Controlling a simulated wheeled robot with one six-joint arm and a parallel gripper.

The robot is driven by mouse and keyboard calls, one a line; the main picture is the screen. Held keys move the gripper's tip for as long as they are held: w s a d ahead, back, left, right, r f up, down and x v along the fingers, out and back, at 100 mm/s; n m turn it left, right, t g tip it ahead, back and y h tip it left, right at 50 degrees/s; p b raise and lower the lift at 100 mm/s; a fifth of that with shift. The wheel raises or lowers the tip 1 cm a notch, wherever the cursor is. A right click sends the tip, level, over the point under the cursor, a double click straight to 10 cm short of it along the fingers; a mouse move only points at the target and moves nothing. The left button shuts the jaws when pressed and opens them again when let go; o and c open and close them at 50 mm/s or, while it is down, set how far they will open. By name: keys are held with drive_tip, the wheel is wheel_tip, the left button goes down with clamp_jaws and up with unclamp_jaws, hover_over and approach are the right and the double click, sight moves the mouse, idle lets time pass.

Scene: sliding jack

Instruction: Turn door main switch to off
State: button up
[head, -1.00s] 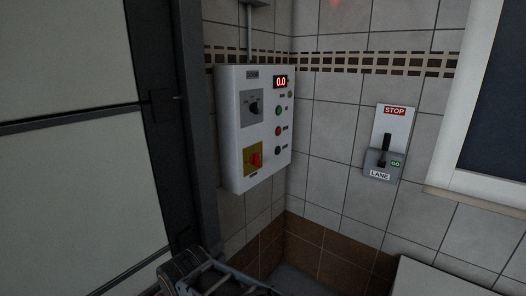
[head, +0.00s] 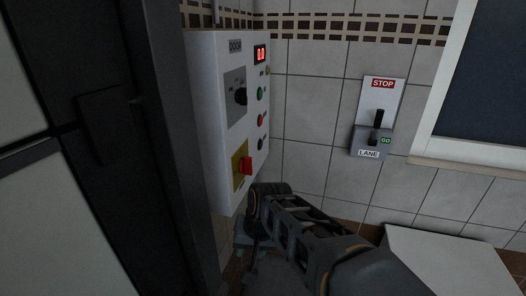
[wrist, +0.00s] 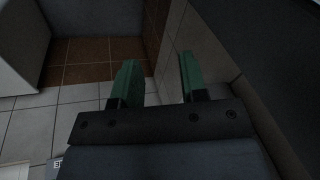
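The door control box (head: 222,128) is a white cabinet on the tiled wall, left of centre in the head view. Its main switch (head: 246,166) is a red handle on a yellow plate at the lower left of the box front. The handle looks upright; its markings are too small to read. My gripper (wrist: 158,78) shows in the wrist view with two green fingers apart and nothing between them. In the head view my arm reaches in from the lower right, and its end is below the box, apart from the switch. The switch is not visible in the wrist view.
Above the main switch is a black knob (head: 240,96) on a grey plate, with several round buttons to its right. A STOP/GO lane lever unit (head: 374,118) is on the wall at right. A dark door frame (head: 150,150) stands close at left.

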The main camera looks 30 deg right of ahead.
drive_tip(key=w+d+r+m+t+y+p, duration=0.1)
drive_tip(key=w+d+r+m+y+p, duration=0.2)
drive_tip(key=w+d+r+m+y, duration=0.65)
drive_tip(key=m+t+h+p, duration=0.2)
drive_tip(key=m+t, duration=0.4)
drive_tip(key=m, duration=0.7)
approach(250, 158)
drive_tip(key=p+x, duration=0.1)
drive_tip(key=x, duration=0.9)
drive_tip(key=shift+w+d+f+p, duration=0.1)
drive_tip(key=shift+d+f+p, duration=0.1)
drive_tip(key=shift+p, duration=0.1)
drive_tip(key=shift+a, duration=0.1)
clamp_jaws()
